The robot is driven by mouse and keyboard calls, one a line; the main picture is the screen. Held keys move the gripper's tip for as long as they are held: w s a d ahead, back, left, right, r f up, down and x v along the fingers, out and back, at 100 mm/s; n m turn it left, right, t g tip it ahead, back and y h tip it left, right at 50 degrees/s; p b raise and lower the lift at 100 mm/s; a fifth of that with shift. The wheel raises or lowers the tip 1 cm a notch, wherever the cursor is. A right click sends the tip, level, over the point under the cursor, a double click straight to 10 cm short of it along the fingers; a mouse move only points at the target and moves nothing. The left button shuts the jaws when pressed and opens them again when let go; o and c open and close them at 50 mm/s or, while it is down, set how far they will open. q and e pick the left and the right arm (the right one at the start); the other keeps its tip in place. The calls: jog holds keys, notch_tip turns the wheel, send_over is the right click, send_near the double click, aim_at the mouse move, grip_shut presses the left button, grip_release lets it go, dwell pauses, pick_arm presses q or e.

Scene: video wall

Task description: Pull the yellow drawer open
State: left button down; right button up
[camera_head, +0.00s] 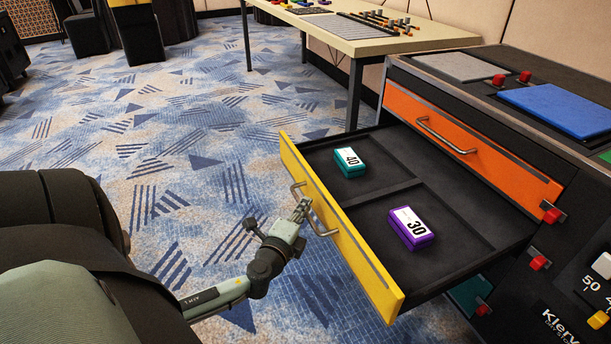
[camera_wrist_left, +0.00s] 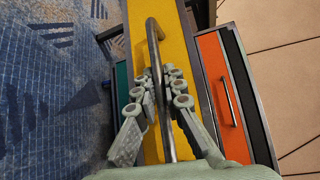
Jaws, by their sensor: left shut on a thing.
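The yellow drawer (camera_head: 345,238) stands well out from the cabinet in the head view, with its dark inside showing. A teal block marked 40 (camera_head: 350,162) and a purple block marked 30 (camera_head: 411,229) lie in separate compartments of it. My left gripper (camera_head: 303,206) is shut on the metal handle (camera_head: 326,231) of the yellow drawer. In the left wrist view the fingers of my left gripper (camera_wrist_left: 162,108) lie on both sides of the handle bar (camera_wrist_left: 153,45), in front of the yellow face (camera_wrist_left: 178,45). My right gripper is not in view.
An orange drawer (camera_head: 468,142) above is closed. A blue pad (camera_head: 562,108) and red knobs lie on the cabinet top (camera_head: 440,75). A table (camera_head: 385,45) with small parts stands behind. Carpet (camera_head: 190,130) left of the drawer is clear.

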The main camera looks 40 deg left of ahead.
pick_arm(q)
jog(key=c, duration=1.6)
grip_release()
jog(key=v, duration=1.2)
jog(key=shift+s+f, duration=0.1)
